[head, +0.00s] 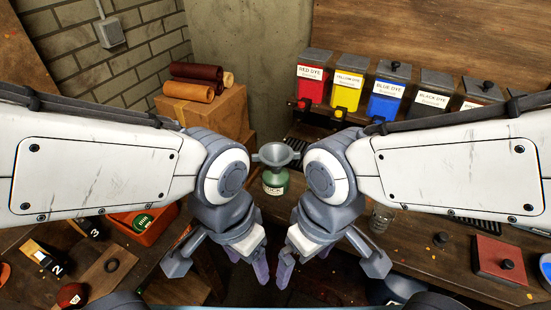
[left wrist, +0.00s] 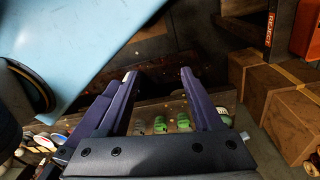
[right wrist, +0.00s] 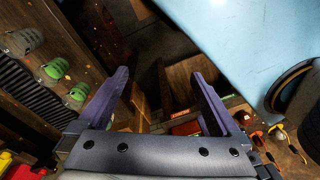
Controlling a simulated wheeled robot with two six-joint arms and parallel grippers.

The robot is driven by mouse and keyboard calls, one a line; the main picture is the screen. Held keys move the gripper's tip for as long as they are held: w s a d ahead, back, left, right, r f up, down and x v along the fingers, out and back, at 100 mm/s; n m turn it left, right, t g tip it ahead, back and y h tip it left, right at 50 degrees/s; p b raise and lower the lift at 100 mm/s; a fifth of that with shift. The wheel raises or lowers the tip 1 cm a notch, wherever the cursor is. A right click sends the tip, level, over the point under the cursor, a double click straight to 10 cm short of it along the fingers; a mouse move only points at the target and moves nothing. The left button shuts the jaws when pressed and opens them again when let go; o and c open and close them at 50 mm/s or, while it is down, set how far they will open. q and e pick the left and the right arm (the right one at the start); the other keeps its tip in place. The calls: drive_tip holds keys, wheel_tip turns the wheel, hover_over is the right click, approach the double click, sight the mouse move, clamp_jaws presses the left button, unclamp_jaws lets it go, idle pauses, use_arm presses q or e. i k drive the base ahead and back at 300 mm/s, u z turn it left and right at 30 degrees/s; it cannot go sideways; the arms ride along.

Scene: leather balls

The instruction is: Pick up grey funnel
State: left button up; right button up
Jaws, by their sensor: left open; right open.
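The grey funnel (head: 276,154) shows in the head view between my two arms. It sits upright at the top of a green bottle or jar (head: 275,182) with a pale label, at the near edge of the wooden bench. My left gripper (head: 248,266) is open and empty, nearer and lower in the view than the funnel, and apart from it. My right gripper (head: 302,266) is likewise open and empty, beside the left one. Nothing is between the fingers in either wrist view. I cannot pick out the funnel surely in the wrist views.
Dye boxes, including a blue one (head: 386,100), stand along the bench's back. A glass (head: 381,218) and a red block (head: 499,260) are at right. An orange tray (head: 150,232) is at left.

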sight(276, 155)
drive_tip(key=u, duration=1.35)
drive_tip(key=k, duration=0.85)
drive_tip(key=z, duration=1.45)
drive_tip(key=i, duration=1.15)
drive_tip(key=z, duration=0.6)
